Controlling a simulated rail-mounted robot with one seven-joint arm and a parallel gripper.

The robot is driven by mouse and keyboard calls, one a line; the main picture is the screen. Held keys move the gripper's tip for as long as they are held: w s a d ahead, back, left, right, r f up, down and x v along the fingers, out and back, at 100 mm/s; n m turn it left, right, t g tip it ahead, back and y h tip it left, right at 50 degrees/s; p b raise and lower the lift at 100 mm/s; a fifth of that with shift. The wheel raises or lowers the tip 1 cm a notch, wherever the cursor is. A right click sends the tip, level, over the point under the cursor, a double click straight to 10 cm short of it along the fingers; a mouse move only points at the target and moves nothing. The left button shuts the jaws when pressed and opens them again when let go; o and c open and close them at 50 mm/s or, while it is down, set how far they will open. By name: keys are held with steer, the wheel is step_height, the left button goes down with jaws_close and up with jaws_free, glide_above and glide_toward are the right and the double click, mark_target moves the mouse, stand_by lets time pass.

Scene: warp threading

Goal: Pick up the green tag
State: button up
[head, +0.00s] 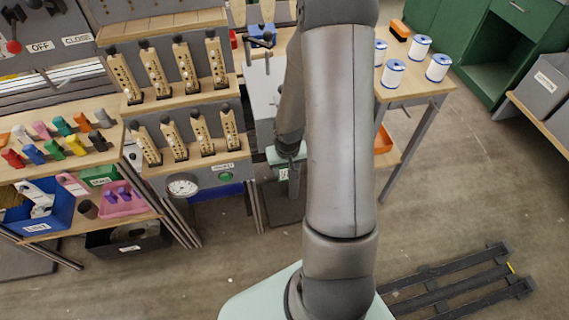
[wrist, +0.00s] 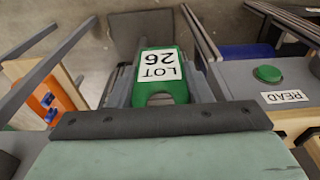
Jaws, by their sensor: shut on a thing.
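The green tag (wrist: 161,89) with a white label reading LOT 26 is in the wrist view, upside down in the picture. My gripper (wrist: 160,82) is shut on it, with one dark finger on each side of the tag. In the head view my gripper (head: 287,152) is partly hidden behind my own arm. It hangs in front of the gap to the right of the racks. A small green and white patch just below it may be the tag.
Wooden racks (head: 176,92) with several upright tan pieces stand at left. A shelf (head: 70,150) holds several coloured pieces. A table with white spools (head: 392,73) stands at right. A green READ button (wrist: 268,74) is at right in the wrist view. A black pallet (head: 455,285) lies on the floor.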

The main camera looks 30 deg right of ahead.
steer(key=s+a+p, duration=0.4)
steer(key=s+p, duration=1)
steer(key=s, duration=0.1)
steer(key=shift+s+p, duration=0.15)
steer(key=shift+p, duration=0.15)
